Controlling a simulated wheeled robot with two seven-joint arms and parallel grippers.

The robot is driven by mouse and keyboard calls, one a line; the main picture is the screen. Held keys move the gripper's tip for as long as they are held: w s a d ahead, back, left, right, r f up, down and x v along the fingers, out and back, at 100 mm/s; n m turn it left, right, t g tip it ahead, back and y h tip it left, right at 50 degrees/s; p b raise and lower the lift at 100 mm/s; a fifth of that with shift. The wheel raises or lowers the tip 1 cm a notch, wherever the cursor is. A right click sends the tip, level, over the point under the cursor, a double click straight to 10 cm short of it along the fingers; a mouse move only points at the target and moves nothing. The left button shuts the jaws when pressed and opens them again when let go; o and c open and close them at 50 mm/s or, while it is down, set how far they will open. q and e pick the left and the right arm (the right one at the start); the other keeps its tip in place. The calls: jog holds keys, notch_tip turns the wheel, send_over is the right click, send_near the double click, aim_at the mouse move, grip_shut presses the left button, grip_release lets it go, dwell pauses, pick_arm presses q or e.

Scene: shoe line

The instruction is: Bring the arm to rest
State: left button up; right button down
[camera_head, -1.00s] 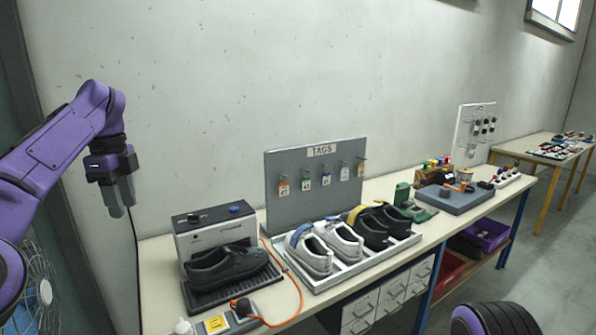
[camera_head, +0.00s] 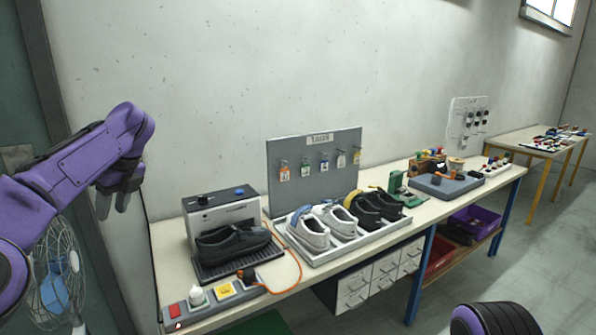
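My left arm comes in from the left, purple with dark joints. Its grey gripper (camera_head: 113,203) points downward in the air, to the left of the workbench (camera_head: 318,272) and clear of everything on it. Two finger shapes show with a gap between them, and nothing is held. Of my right arm only a purple and black rounded part shows at the bottom right; its gripper is out of view.
A dark shoe (camera_head: 232,243) sits by a grey machine (camera_head: 220,207). A white tray (camera_head: 357,243) holds several shoes before the tag board (camera_head: 312,176). A fan (camera_head: 56,275) stands below my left arm. A control box (camera_head: 213,299) is at the bench's near end.

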pick_arm(q)
jog(key=w+d+f+m+t+y+b, duration=0.15)
jog(key=f+m+t+y, duration=0.25)
jog(key=f+m, duration=0.6)
jog(key=w+d+f+m+t+y+b, duration=0.1)
jog(key=w+d+f+m+t+y, duration=0.25)
jog(key=f+m, duration=0.6)
jog(key=s+d+f+m+t+h+b, duration=0.1)
jog(key=s+d+f+m+t+h, duration=0.2)
jog(key=f+m, duration=0.45)
jog(key=s+d+f+m+h+b, duration=0.15)
jog(key=s+f+m, duration=0.3)
jog(key=f, duration=0.55)
jog(key=s+d+f+m+g+h+b, duration=0.3)
jog(key=s+f+m, duration=0.6)
jog(key=s+f, duration=0.85)
jog(key=s+a+f+m+g+b, duration=0.1)
jog(key=s+f+g, duration=0.1)
jog(key=s, duration=0.9)
jog(key=s+a+f+m+g+h+b, duration=0.1)
jog(key=s+f+m+g, duration=0.1)
jog(key=s, duration=0.8)
jog(key=shift+s+f+h, duration=0.3)
jog(key=shift+s+f, duration=0.1)
jog(key=shift+f, duration=0.45)
